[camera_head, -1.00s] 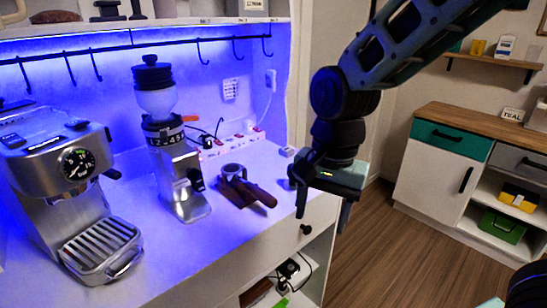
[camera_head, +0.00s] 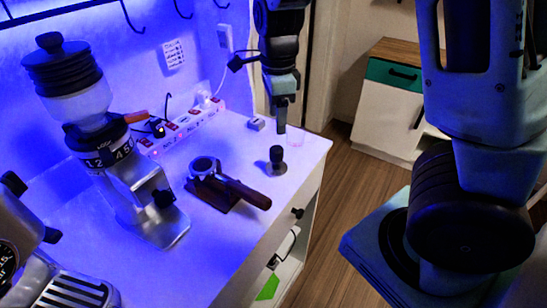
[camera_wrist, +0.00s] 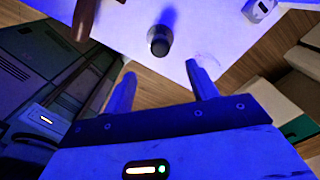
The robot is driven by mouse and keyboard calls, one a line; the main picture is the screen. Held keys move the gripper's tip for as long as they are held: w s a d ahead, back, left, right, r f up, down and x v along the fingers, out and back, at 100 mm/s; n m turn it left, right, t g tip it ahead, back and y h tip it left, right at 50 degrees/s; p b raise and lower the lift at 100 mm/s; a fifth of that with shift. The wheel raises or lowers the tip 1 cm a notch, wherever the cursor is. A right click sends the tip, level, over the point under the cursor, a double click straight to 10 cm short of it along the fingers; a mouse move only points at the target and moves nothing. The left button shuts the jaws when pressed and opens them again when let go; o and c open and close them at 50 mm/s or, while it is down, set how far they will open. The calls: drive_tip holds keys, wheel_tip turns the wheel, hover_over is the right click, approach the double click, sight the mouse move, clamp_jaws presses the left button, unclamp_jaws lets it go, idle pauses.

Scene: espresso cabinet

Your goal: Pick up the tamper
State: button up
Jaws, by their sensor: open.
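The tamper (camera_head: 277,160) is a small black piece with a round base and a knob. It stands upright on the white counter near the front right corner. In the wrist view the tamper (camera_wrist: 159,41) shows ahead of the fingertips, roughly in line with the gap between them. My gripper (camera_head: 281,126) is above and behind the tamper in the head view, apart from it. In the wrist view my gripper (camera_wrist: 160,73) has its two fingers spread, with nothing between them.
A portafilter (camera_head: 243,192) rests on a wooden stand left of the tamper. The grinder (camera_head: 130,175) and the espresso machine (camera_head: 60,290) are farther left. A power strip (camera_head: 185,128) lies along the wall. A small white box (camera_head: 256,124) sits behind the tamper.

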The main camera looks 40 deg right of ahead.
sight(276, 148)
wheel_tip(276, 148, down, 13)
drive_tip(key=shift+b, duration=0.35)
clamp_jaws()
